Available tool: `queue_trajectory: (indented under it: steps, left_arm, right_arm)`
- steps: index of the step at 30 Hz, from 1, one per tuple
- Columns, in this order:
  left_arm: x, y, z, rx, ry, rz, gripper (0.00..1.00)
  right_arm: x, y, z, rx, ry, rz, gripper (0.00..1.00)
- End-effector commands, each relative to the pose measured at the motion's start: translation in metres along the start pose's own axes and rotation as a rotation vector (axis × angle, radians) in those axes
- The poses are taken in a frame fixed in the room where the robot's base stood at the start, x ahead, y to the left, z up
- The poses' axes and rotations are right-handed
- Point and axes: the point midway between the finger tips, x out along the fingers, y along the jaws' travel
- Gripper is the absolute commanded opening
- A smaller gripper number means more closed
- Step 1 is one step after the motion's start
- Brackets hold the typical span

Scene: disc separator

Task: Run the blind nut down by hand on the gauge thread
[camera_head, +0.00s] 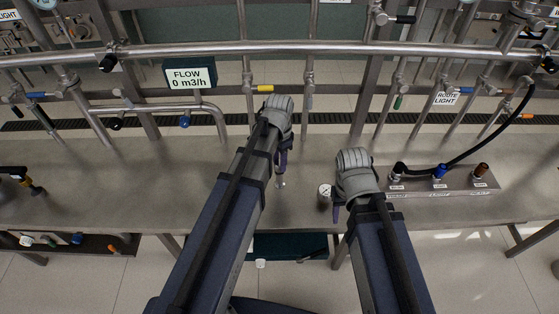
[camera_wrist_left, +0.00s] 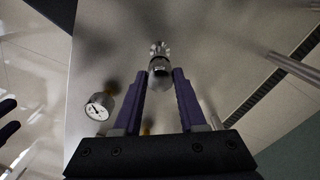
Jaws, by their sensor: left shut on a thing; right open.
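My left gripper (camera_head: 282,168) is shut on a small silver fitting (camera_wrist_left: 159,68), which looks like the blind nut, held between its purple fingertips over the steel bench. A narrower silver part (camera_wrist_left: 158,48) shows just beyond it; I cannot tell whether the two are joined. In the head view, the silver metal (camera_head: 280,184) shows just below the fingers. A round white-faced gauge (camera_head: 324,190) stands on the bench to the right, apart from the left gripper; it also shows in the left wrist view (camera_wrist_left: 100,106). My right gripper (camera_head: 338,204) is open beside the gauge. The gauge's thread is not discernible.
Pipes and valves (camera_head: 255,50) run along the back, with a flow display (camera_head: 189,75). A panel with coloured fittings (camera_head: 440,179) and a black hose (camera_head: 490,140) lies right. A dark tray (camera_head: 290,246) is below the front edge.

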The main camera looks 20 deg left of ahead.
Motion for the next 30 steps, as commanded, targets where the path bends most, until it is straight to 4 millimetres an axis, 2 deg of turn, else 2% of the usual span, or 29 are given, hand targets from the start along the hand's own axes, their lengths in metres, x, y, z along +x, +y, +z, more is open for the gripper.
queue_trajectory:
  steps: [8,16,26,30]
  left_arm:
    - [-0.0005,-0.0009,0.0003,0.018,-0.001,-0.002,0.00]
    - [-0.0001,-0.0008,0.0004,0.255,-0.001,-0.002,0.00]
    - [-0.0001,-0.0008,0.0003,0.282,-0.001,-0.002,0.00]
    - [0.0002,-0.0007,0.0003,0.392,-0.001,-0.002,0.00]
  right_arm:
    - [-0.0005,0.0000,0.0000,0.000,0.000,0.000,0.50]
    - [-0.0001,0.0000,0.0000,0.000,0.000,0.000,0.50]
    - [-0.0001,0.0000,0.0000,0.000,0.000,0.000,0.50]
    - [0.0002,0.0000,0.0000,0.000,0.000,0.000,0.50]
